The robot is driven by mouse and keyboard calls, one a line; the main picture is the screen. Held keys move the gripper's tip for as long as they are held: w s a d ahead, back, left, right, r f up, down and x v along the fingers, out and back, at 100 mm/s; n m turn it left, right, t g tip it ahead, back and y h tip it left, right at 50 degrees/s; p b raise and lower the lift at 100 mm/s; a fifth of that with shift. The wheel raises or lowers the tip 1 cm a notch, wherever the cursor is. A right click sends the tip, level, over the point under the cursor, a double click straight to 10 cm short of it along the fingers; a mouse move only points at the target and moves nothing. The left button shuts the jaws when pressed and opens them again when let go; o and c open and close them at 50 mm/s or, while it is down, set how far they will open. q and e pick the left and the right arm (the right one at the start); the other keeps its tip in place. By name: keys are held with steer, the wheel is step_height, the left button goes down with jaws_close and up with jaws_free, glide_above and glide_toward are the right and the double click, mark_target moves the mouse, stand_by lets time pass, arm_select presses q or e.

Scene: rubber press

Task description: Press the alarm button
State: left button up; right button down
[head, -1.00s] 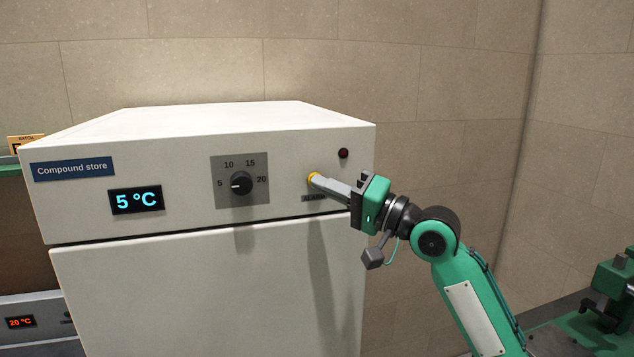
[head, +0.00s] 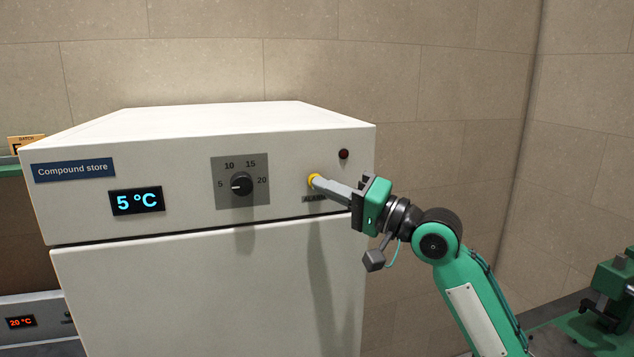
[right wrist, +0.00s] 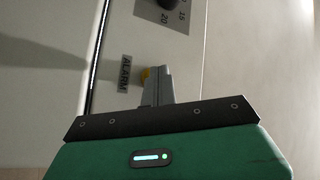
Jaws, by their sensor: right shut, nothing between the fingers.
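The yellow alarm button (head: 312,180) is on the upper right front of the white cabinet marked "Compound store" (head: 180,265). The ALARM label (head: 314,198) is below it, partly behind my gripper. My right gripper (head: 319,183) is shut and empty, with its fingertips at the button. I cannot tell whether they touch it or are just short of it. In the right wrist view the shut fingers (right wrist: 157,85) cover most of the button (right wrist: 145,74); a yellow edge shows beside them. The indicator lamp (head: 343,154) above right of the button is dark red. My left gripper is not in view.
A temperature dial (head: 241,185) and a display reading 5 °C (head: 136,200) are left of the button on the same panel. Another unit showing 20 °C (head: 21,322) is at lower left. The space before the panel's left part is clear.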

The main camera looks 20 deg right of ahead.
steer(key=shift+s, duration=0.75)
steer(key=s+p, duration=0.1)
steer(key=s, duration=0.4)
steer(key=shift+d, duration=0.15)
stand_by(0.4)
